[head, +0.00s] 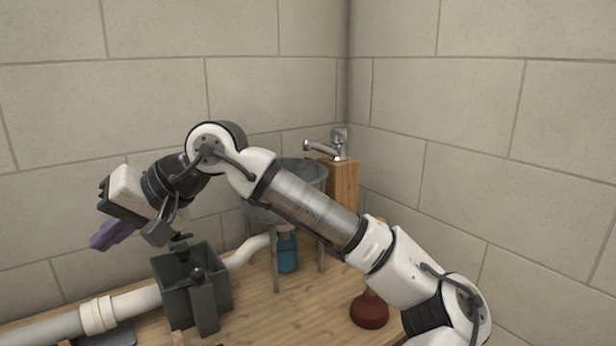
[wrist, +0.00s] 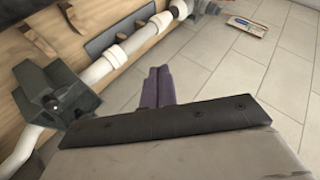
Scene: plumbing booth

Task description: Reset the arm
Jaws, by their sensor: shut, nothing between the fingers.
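My arm reaches across the head view from the lower right to the left. My gripper (head: 108,235) has purple fingers and hangs at the left, above and to the left of a dark grey box-like fixture (head: 205,305). In the wrist view my gripper (wrist: 157,87) shows its two purple fingers side by side and touching, with nothing between them. That fixture also shows at the left of the wrist view (wrist: 45,95), apart from the fingers. Tiled floor (wrist: 205,55) lies beyond the fingertips.
A white pipe (head: 140,301) runs along the wooden bench (head: 262,305). A metal basin (head: 300,175), a tap (head: 325,149), a blue canister (head: 287,252) and a red plunger cup (head: 369,311) stand near my arm. A small packet (wrist: 247,27) lies on the floor. Block walls close the corner.

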